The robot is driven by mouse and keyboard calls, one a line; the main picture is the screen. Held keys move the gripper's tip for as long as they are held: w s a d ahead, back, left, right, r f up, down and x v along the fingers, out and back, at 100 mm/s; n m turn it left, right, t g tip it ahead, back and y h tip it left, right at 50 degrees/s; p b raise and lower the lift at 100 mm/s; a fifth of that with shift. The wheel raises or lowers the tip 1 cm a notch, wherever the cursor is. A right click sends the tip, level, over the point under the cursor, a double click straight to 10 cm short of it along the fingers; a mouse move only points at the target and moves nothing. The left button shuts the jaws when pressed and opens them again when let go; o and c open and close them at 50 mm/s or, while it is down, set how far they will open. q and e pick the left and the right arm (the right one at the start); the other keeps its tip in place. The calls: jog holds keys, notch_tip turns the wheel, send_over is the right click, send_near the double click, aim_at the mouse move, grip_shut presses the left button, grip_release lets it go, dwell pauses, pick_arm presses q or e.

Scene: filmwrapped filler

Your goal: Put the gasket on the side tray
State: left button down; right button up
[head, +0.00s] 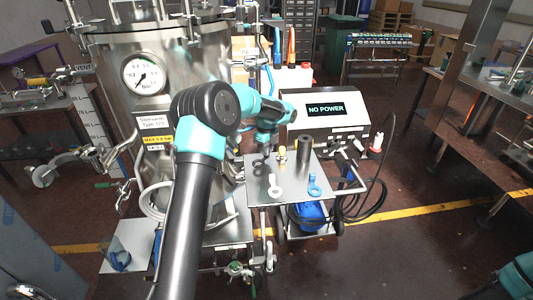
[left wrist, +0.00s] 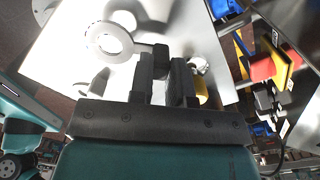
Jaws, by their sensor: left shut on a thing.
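The gasket (head: 275,191) is a pale flat ring with a short tab; it also shows in the left wrist view (left wrist: 91,41). My left gripper (head: 264,166) is shut on the tab end, with the ring sticking out to one side of the fingers (left wrist: 165,72). The side tray (head: 294,183) is a flat shiny plate beneath it, filling much of the left wrist view (left wrist: 65,65). A grey shadow shows beside the ring on the plate. The gap between ring and plate is hard to judge. My right gripper is not in view.
A blue ringed piece (head: 314,186), a dark cylinder (head: 304,148) and a small brass piece (head: 281,155) stand or lie on the plate. The instrument box reading NO POWER (head: 324,112) stands behind. A large steel tank (head: 150,60) is at left. The plate's front has bare room.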

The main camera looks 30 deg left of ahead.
pick_arm(q)
jog(key=shift+f, duration=0.9)
jog(key=shift+f, duration=0.1)
jog(key=c, duration=1.1)
grip_release()
notch_tip(320, 180, up, 12)
jog(key=shift+r, duration=0.1)
